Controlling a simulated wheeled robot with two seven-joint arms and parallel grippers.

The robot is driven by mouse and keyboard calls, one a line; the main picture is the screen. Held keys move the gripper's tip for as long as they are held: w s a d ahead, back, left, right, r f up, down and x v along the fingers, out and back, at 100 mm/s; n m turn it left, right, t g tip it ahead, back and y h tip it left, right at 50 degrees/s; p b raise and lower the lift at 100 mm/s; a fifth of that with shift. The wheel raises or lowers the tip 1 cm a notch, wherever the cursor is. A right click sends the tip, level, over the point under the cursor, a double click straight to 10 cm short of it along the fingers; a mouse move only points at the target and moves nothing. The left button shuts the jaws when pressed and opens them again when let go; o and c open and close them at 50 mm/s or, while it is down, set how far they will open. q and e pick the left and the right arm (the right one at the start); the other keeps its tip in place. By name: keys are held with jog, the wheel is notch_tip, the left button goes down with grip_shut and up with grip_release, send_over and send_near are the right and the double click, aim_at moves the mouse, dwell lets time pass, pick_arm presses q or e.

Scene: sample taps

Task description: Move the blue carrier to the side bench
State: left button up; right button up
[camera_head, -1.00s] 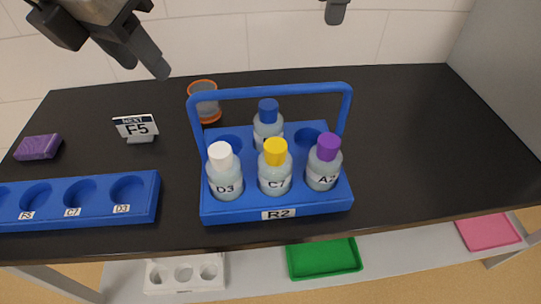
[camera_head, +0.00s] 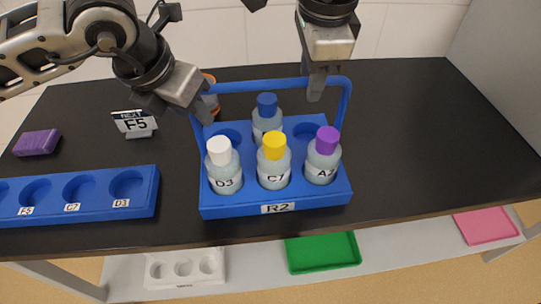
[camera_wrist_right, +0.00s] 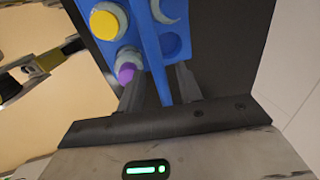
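The blue carrier (camera_head: 332,198), labelled R2, stands on the dark bench with its handle (camera_head: 262,87) upright. It holds bottles with white (camera_head: 220,150), yellow (camera_head: 273,145), purple (camera_head: 327,139) and blue (camera_head: 267,105) caps. My right gripper (camera_head: 316,90) is at the right part of the handle's top bar. In the right wrist view its fingers (camera_wrist_right: 160,88) are apart, one on each side of the handle bar (camera_wrist_right: 154,60). My left gripper (camera_head: 206,112) is at the handle's upper left corner and partly covers it. Its finger gap is hidden, and I cannot tell contact.
A blue rack (camera_head: 80,209) lies at the left front, with a NEXT F5 sign (camera_head: 134,123) and a purple block (camera_head: 37,143) behind. An orange-rimmed cup (camera_head: 211,98) is partly hidden by my left gripper. Green (camera_head: 322,253) and pink (camera_head: 487,226) trays sit below. The bench's right half is clear.

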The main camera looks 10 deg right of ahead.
pick_arm(q)
jog(key=shift+x, duration=0.9)
pick_arm(e)
jog(key=shift+w+f, duration=0.2)
jog(key=shift+f, duration=0.6)
pick_arm(q)
grip_shut()
pick_arm(e)
grip_shut()
pick_arm(q)
jog(key=shift+r, duration=0.1)
jog(key=shift+r, duration=0.25)
pick_arm(e)
jog(key=shift+r, duration=0.25)
